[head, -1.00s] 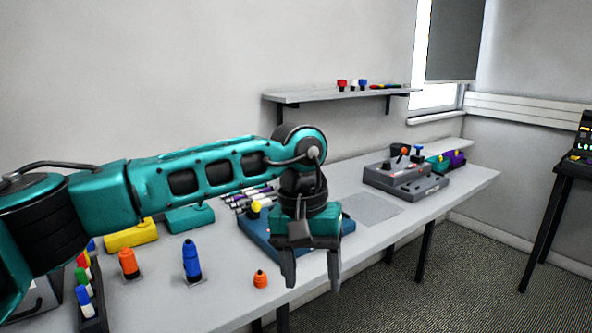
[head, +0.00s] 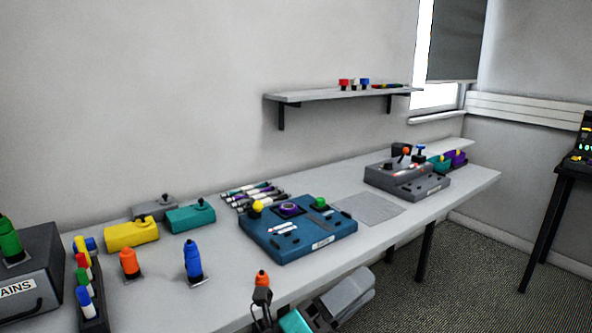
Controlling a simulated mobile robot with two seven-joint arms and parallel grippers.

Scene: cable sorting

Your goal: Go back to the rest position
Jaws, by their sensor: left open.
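My left gripper (head: 350,293) is low in the head view, in front of the table's front edge, its grey fingers pointing up and right. It is open, and I see nothing between the fingers. Part of it is cut off by the bottom edge. A small orange plug (head: 262,278) is just left of it, partly hidden behind a dark part of my arm. My right gripper is not in view.
The table (head: 225,285) holds a blue box (head: 300,240), a grey device (head: 408,183), a blue connector (head: 193,260), an orange connector (head: 129,262), and yellow (head: 131,235) and teal (head: 190,218) blocks. A shelf (head: 330,95) hangs on the wall.

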